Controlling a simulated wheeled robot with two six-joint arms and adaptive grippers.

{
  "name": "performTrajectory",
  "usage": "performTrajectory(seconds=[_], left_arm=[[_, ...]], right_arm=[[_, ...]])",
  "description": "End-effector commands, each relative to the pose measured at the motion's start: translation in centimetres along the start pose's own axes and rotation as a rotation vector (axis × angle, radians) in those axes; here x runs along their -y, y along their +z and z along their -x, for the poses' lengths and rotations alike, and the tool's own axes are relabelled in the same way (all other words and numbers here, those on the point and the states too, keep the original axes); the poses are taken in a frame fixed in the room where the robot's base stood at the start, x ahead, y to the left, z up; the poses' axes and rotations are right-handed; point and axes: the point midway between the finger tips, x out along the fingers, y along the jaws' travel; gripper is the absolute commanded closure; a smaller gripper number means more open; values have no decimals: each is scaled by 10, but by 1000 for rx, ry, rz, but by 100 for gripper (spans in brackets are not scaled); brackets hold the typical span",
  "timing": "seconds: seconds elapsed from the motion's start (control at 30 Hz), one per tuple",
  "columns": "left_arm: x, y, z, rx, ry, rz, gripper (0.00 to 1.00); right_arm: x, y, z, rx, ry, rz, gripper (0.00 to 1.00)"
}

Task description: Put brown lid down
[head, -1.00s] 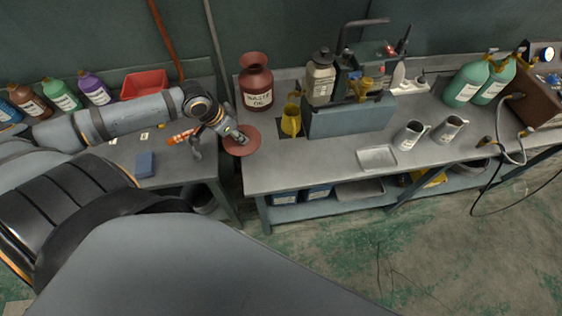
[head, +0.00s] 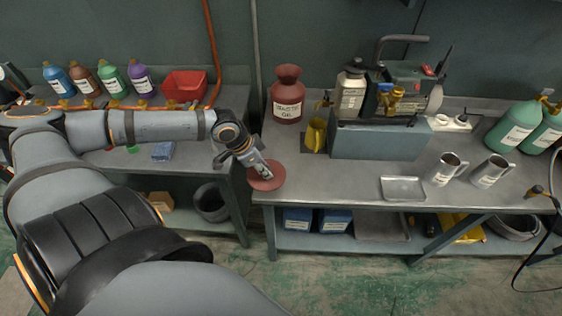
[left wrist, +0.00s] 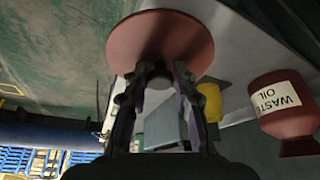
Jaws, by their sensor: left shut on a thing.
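The brown lid (head: 267,182) is a flat reddish-brown disc. In the head view it appears over the front left corner of the right-hand workbench. My left gripper (head: 264,172) is shut on the lid from above. In the left wrist view the lid's disc (left wrist: 160,35) lies beyond the fingertips, and my left gripper (left wrist: 158,76) holds a small round knob at its middle. I cannot tell whether the lid touches the bench top. My right gripper is not in view.
A brown waste oil jug (head: 287,100) stands behind the lid, with a yellow jug (head: 315,134) beside it. A grey-blue box (head: 378,142) and a metal tray (head: 402,189) are farther right. Bare bench top (head: 330,178) lies right of the lid. A gap separates the two benches.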

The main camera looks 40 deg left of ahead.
Motion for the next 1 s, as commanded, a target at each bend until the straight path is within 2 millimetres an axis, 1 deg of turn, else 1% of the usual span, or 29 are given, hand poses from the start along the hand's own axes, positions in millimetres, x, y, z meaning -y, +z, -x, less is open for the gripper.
performTrajectory(seconds=[0.03, 0.1, 0.13, 0.17, 0.23, 0.37, 0.43, 0.53, 0.6, 0.73, 0.8, 1.0], left_arm=[[4, 0, -18, -7, -3, 0, 100], [6, -4, -22, -7, -1, -3, 100], [8, -6, -23, -8, 0, -2, 100], [10, -10, -21, -14, -1, 5, 100], [14, -14, -25, -16, -3, 8, 100], [16, -24, -34, -17, 7, 1, 100], [21, -27, -38, -14, 7, 4, 100], [24, -31, -54, -9, 11, 3, 100], [30, -33, -66, -9, 8, 4, 100], [38, -37, -84, -4, 5, 3, 100], [40, -38, -89, -2, 3, 1, 100], [42, -39, -95, -1, 3, -1, 100]], right_arm=[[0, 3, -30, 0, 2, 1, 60], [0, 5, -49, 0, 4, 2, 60], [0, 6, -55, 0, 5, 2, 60], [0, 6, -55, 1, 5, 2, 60], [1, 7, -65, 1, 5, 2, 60], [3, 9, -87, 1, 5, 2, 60], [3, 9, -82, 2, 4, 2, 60], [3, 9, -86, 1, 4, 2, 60], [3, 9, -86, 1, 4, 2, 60], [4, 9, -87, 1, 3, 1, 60], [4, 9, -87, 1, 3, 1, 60], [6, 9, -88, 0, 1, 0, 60]])
